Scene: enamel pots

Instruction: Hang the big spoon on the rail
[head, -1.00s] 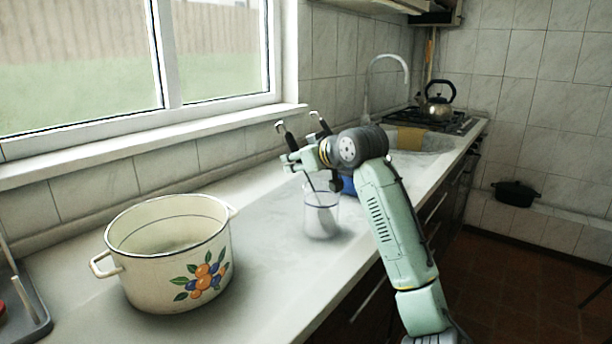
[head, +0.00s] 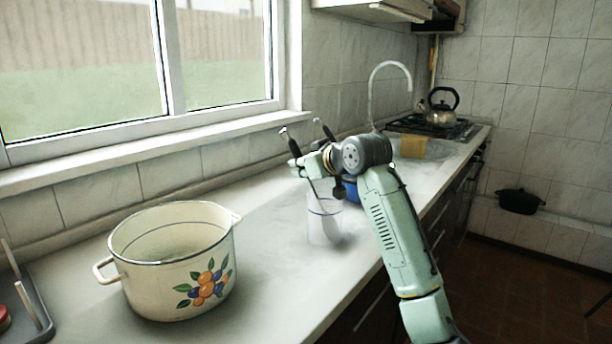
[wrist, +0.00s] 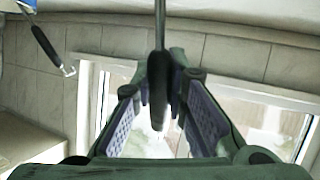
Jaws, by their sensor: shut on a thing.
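My gripper (head: 298,166) is above the counter, next to the top of a clear jar (head: 324,222). In the wrist view its pads (wrist: 160,115) are on either side of a dark handle (wrist: 157,95) with a thin metal shaft, and it is shut on this utensil, which I take for the big spoon. In the head view the black handle (head: 289,144) rises above the fingers. The lower end is hard to make out in or behind the jar. A second black-handled utensil (head: 325,130) stands behind; its hooked end shows in the wrist view (wrist: 48,46). I cannot make out the rail.
A cream enamel pot (head: 172,262) with painted fruit stands on the counter at left. A grey tray (head: 38,325) is at the lower left corner. The sink tap (head: 390,66), kettle (head: 440,106) and stove are farther back.

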